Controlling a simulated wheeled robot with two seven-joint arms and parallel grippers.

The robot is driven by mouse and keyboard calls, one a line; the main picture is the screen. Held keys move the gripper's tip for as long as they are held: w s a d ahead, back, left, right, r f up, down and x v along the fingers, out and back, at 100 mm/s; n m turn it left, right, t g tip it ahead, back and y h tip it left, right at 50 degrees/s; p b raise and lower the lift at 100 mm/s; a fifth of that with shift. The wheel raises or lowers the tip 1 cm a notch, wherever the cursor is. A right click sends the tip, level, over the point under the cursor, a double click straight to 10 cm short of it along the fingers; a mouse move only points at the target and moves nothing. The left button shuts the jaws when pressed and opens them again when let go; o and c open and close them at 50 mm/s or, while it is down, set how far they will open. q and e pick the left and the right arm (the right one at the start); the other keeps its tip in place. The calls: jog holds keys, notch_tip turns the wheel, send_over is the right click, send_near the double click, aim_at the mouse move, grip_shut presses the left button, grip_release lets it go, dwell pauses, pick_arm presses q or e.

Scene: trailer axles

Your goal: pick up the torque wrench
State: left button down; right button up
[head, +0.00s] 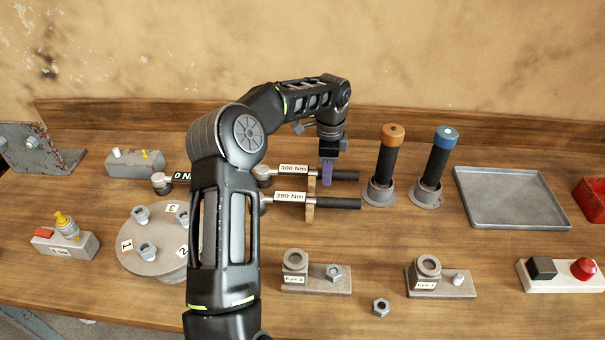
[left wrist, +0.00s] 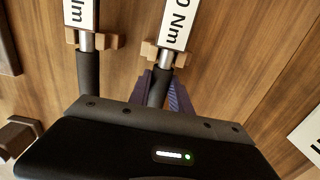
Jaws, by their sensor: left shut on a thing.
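Two torque wrenches with black handles lie across small wooden rests. The farther one, labelled 300 Nm (head: 293,169), has its handle (head: 345,176) to the right; the nearer one is labelled 390 Nm (head: 290,197). My left gripper (head: 327,174) points down with its purple fingers shut on the 300 Nm wrench's handle. In the left wrist view that handle (left wrist: 158,88) runs between the purple fingers, and the 390 Nm wrench (left wrist: 88,72) lies beside it, apart from them. My arm hides part of the 390 Nm wrench. My right gripper is not in view.
Orange-topped (head: 393,135) and blue-topped (head: 446,137) black cylinders stand upright right of the wrenches. A grey tray (head: 512,218) lies beyond them. Two labelled blocks (head: 317,285) (head: 442,287) and a loose nut (head: 380,307) are in front. A numbered round hub (head: 150,258) is left.

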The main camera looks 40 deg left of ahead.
pick_arm(q)
jog(key=shift+r, duration=0.1)
jog(key=shift+w+r, duration=0.1)
jog(key=shift+r, duration=0.5)
notch_tip(320, 180, up, 5)
jog(key=shift+f, duration=0.1)
notch_tip(320, 180, up, 3)
jog(key=shift+r+p, duration=0.1)
jog(key=shift+p, duration=0.6)
jog(key=shift+r+p, duration=0.3)
jog(key=shift+r, duration=0.1)
jog(key=shift+d+f, duration=0.1)
